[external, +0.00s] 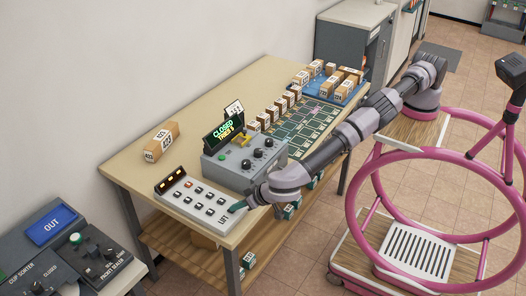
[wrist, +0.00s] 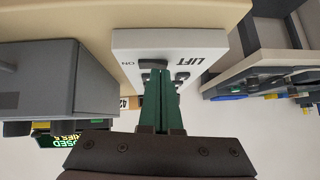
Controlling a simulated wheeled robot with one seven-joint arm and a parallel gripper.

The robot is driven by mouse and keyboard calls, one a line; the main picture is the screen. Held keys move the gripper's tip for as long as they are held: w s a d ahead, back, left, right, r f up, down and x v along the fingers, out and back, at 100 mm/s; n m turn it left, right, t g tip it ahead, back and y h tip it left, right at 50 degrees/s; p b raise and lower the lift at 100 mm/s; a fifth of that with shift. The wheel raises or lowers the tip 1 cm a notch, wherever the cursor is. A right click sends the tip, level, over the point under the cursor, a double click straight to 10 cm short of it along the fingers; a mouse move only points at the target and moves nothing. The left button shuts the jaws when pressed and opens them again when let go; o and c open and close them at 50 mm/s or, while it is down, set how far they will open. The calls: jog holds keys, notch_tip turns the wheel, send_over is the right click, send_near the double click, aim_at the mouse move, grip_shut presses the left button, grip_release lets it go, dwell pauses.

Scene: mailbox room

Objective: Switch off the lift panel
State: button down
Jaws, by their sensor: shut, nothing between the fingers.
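The lift panel (external: 196,201) is a light grey sloped box marked LIFT on the front left part of the table. It has several dark buttons and orange lights along its far edge. In the wrist view the panel (wrist: 205,42) shows upside down, with an ON label beside a dark switch (wrist: 153,64). My gripper (external: 238,207) is at the panel's near right corner. Its green fingers are shut together and empty, and their tips (wrist: 160,72) are right at the dark switch, partly covering it. I cannot tell whether they touch it.
A grey control box (external: 244,158) with knobs and a CLOSED display (external: 223,130) stands close to the panel's right. A carton (external: 161,141) lies behind the panel. Several small boxes, a green grid board (external: 303,127) and a blue tray (external: 343,93) fill the table's far end.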

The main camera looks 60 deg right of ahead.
jog(key=shift+a+f, duration=0.1)
jog(key=shift+f, duration=0.2)
jog(key=shift+d, duration=0.2)
jog(key=shift+d+r, duration=0.15)
jog(key=shift+d, duration=0.5)
jog(key=shift+r, duration=0.1)
jog(key=shift+r, duration=0.3)
notch_tip(320, 180, up, 3)
jog(key=shift+d+f, duration=0.1)
jog(key=v, duration=1)
jog(key=shift+d, duration=0.15)
